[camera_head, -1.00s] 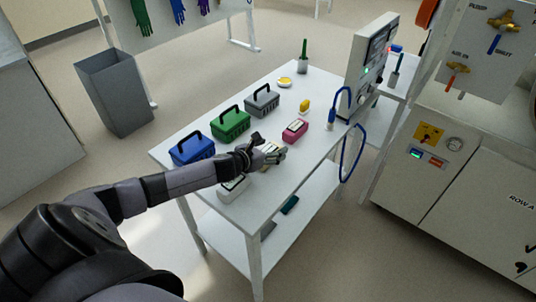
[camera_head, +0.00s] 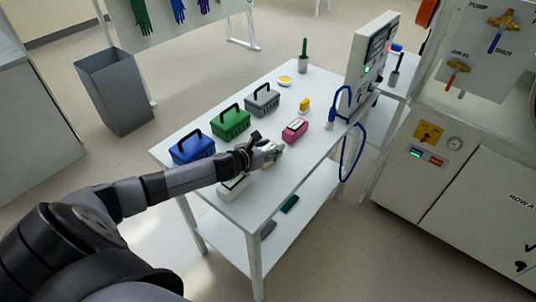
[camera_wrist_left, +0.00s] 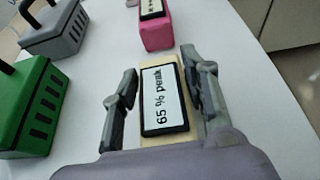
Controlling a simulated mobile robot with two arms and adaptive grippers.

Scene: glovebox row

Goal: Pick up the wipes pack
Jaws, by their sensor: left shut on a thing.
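The wipes pack (camera_wrist_left: 164,100) appears as a cream block with a black-framed label reading "65 % peak" in the left wrist view. My left gripper (camera_wrist_left: 160,66) is shut on it, one finger along each long side. In the head view, my left gripper (camera_head: 271,152) is over the front middle of the white table, and its fingers mostly hide the pack. I cannot tell whether the pack is touching the table. My right gripper is not in view.
On the white table (camera_head: 262,198), a pink pack (camera_head: 295,130) lies just beyond my gripper. Blue (camera_head: 192,149), green (camera_head: 230,124) and grey (camera_head: 262,101) boxes line the left edge. A white box (camera_head: 233,187) is under my wrist. A yellow item (camera_head: 304,105) is farther back.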

